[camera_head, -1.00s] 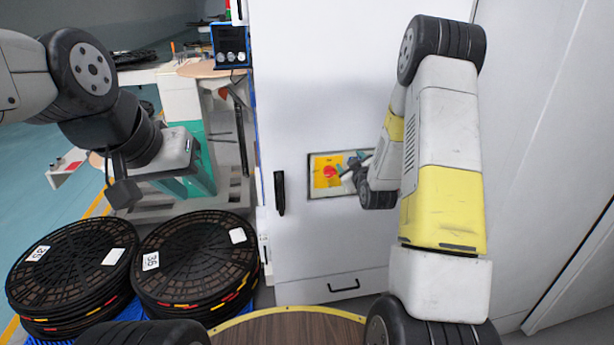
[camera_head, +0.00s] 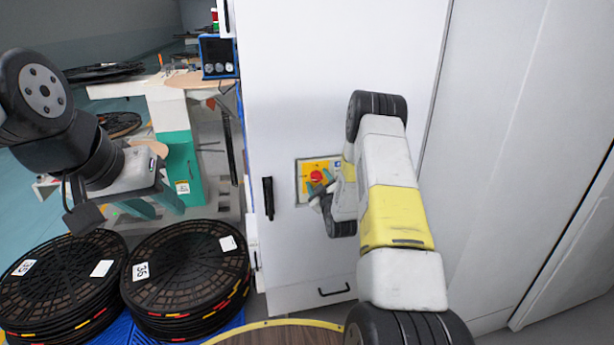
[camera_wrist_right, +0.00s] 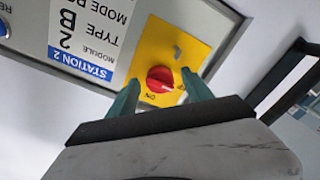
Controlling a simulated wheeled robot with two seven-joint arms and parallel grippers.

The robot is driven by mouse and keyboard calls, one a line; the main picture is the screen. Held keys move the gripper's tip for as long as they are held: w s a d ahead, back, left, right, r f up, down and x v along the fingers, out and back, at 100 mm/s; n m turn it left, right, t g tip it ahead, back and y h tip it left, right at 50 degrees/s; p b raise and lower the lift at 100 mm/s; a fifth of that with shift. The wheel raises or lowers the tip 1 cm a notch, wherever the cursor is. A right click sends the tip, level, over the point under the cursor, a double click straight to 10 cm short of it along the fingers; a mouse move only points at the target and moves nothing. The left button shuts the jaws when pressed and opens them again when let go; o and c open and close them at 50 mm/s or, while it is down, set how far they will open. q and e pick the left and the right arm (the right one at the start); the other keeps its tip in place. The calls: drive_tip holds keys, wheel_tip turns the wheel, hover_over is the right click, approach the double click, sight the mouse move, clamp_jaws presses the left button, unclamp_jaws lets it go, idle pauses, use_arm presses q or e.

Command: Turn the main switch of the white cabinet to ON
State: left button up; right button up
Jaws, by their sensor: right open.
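The main switch is a round red knob (camera_head: 317,177) on a yellow plate (camera_wrist_right: 146,60) in the front of the white cabinet (camera_head: 340,70). In the right wrist view the red knob (camera_wrist_right: 160,79) shows upside down, with a small "ON" label near it and a pale mark towards its right side. My right gripper (camera_head: 322,190) is open in front of the plate. Its two teal fingertips (camera_wrist_right: 161,92) stand apart either side of the knob's near edge; contact cannot be told. My left gripper (camera_head: 150,206) hangs open and empty at the left, away from the cabinet.
A panel lettered "STATION 2" (camera_wrist_right: 80,63) adjoins the yellow plate. The cabinet has a black door handle (camera_head: 268,198) left of the switch and a lower drawer handle (camera_head: 334,291). Stacks of black reels (camera_head: 185,270) stand at lower left. A round wooden top (camera_head: 285,335) is at the bottom.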

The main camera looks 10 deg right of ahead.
drive_tip(key=shift+w, duration=0.2)
clamp_jaws()
